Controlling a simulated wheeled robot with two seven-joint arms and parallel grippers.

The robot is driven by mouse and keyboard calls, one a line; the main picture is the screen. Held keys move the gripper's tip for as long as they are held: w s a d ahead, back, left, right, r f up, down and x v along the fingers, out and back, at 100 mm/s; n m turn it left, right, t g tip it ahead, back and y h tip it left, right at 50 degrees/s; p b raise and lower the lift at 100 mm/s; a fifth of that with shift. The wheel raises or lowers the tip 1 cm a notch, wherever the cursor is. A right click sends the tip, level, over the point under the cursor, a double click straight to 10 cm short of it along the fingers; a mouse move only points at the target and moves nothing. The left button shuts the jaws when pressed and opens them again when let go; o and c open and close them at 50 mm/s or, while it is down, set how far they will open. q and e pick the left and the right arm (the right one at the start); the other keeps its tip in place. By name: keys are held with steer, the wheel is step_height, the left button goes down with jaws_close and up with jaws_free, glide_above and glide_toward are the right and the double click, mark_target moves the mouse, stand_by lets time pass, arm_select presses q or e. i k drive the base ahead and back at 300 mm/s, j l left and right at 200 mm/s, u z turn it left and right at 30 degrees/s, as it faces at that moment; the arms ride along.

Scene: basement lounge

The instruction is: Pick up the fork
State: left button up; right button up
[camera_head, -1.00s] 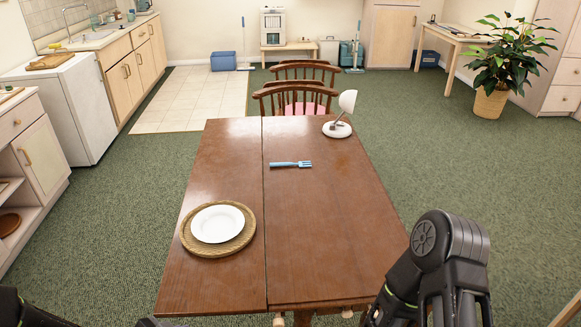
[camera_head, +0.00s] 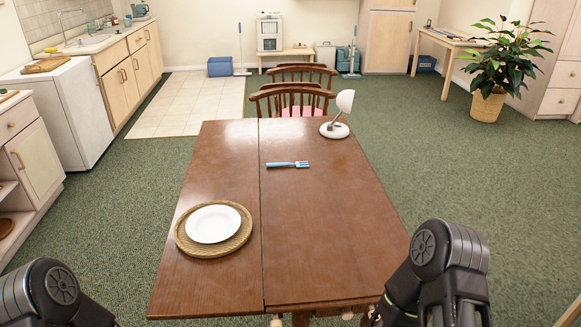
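A light blue fork (camera_head: 288,164) lies flat on the wooden table (camera_head: 320,225), a little behind its middle, with its tines pointing right. Nothing touches it. My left arm shows at the bottom left corner and my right arm at the bottom right. Both are in front of the table and well away from the fork. The grippers themselves are out of the picture.
A white plate (camera_head: 213,224) rests on a round woven mat (camera_head: 185,241) at the table's left front. A white lamp (camera_head: 337,128) stands at the far right corner. Wooden chairs (camera_head: 294,92) stand behind the table. The tabletop's right front is clear.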

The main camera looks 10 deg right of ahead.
mark_target(281, 165)
steer(key=z, duration=2.75)
steer(key=i+u, duration=0.35)
steer(key=i, duration=0.4)
steer(key=i+l+u, duration=0.15)
steer(key=i+u, duration=0.25)
steer(key=i, duration=0.3)
steer(key=i+j+u, duration=0.15)
steer(key=i+u, duration=0.2)
steer(key=i, duration=0.3)
steer(key=i+u, duration=0.35)
steer(key=i, duration=0.35)
steer(key=i+l+u, duration=0.2)
steer(key=i+u, duration=0.15)
steer(key=i, duration=0.3)
steer(key=i+u, duration=0.15)
steer(key=i, duration=0.65)
steer(key=i+u, duration=0.15)
steer(key=i, duration=0.6)
steer(key=i+l+u, duration=0.1)
steer(key=i, duration=0.7)
steer(key=i+u, duration=0.2)
steer(key=u, duration=2.3)
